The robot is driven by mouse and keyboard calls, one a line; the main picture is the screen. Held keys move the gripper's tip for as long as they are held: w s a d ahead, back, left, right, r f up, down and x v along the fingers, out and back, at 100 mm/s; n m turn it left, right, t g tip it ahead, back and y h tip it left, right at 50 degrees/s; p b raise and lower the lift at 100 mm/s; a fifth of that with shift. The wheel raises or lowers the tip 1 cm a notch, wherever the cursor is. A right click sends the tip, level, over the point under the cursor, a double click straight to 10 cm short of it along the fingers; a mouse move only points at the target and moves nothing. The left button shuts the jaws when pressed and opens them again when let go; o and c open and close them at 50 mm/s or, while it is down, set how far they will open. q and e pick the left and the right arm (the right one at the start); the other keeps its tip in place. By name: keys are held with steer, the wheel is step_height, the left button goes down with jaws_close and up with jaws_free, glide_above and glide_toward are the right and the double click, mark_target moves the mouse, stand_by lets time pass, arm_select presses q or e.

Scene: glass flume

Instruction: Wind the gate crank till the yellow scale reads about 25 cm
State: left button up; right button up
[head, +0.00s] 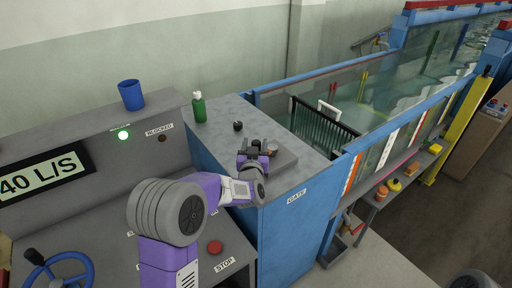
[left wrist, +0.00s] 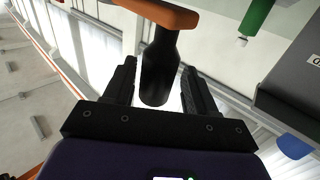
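The gate crank shows in the left wrist view as an orange arm (left wrist: 165,12) with a black handle (left wrist: 160,68). In the head view it is mostly hidden by my left gripper (head: 256,147), over the grey top of the blue cabinet marked GATE. In the left wrist view my left gripper's (left wrist: 158,88) two black fingers stand open on either side of the handle, with a gap visible on both sides. Yellow upright strips stand in the flume (head: 362,86); I cannot tell which is the yellow scale, and no reading is legible. My right gripper is not in view.
A green bottle (head: 199,107) and a small black knob (head: 238,126) stand on the cabinet top near the gripper. A blue cup (head: 131,95) is on the console ledge. A red stop button (head: 215,247) and blue handwheel (head: 62,272) are on the console.

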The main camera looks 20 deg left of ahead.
arm_select(q)
steer(key=shift+d, duration=0.1)
steer(key=shift+s+d+f, duration=0.1)
steer(key=shift+s+d, duration=0.1)
steer(key=shift+s, duration=0.3)
steer(key=v, duration=0.6)
steer(key=shift+s, duration=0.25)
